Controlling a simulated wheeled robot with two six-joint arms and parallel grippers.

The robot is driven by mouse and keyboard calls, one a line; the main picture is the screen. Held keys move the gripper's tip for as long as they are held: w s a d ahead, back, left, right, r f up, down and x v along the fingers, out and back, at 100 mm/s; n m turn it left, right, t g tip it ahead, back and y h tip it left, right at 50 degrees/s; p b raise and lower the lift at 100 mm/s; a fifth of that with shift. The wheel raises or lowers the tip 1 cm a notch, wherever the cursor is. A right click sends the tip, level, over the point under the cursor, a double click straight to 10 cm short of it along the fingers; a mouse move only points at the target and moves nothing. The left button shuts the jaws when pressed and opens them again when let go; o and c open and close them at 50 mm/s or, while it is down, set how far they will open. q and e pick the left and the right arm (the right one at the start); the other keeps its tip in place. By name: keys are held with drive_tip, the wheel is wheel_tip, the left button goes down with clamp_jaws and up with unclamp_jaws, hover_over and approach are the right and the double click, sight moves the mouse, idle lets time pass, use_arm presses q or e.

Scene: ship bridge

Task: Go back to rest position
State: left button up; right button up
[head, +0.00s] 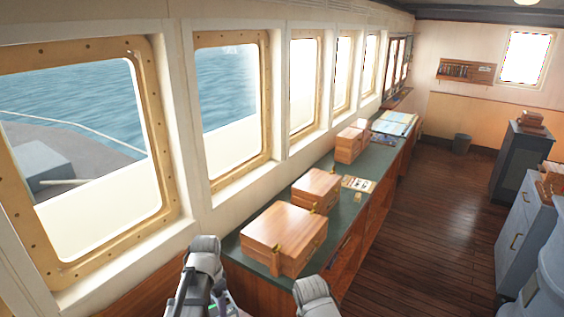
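My two grey arms show at the bottom edge of the head view, as rounded grey links. The left one stands in front of the near end of the counter, and the right one is low beside the counter's front. I cannot make out the fingertips of either gripper, and I see nothing held.
A long green-topped counter (346,208) runs under the windows. On it are a large wooden box (284,238), smaller wooden boxes (317,187) (349,145) and papers (395,123). The wooden floor (424,220) is clear between it and the grey cabinets (524,235) at right.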

use_arm(q)
drive_tip(key=s+d+f+n+b, duration=0.1)
drive_tip(key=s+d+f+b, duration=0.5)
drive_tip(key=d+f, duration=0.1)
drive_tip(key=s+d+f+n+y+b, duration=0.1)
drive_tip(key=s+d+f+n+b, duration=0.1)
drive_tip(key=s+d+f+b, duration=0.3)
drive_tip(key=d+f+b, duration=0.1)
drive_tip(key=d+f, duration=0.1)
drive_tip(key=d, duration=0.2)
drive_tip(key=shift+s+f, duration=0.25)
drive_tip(key=shift+s, duration=0.1)
use_arm(e)
wheel_tip(320, 180, down, 15)
drive_tip(key=shift+r, duration=0.2)
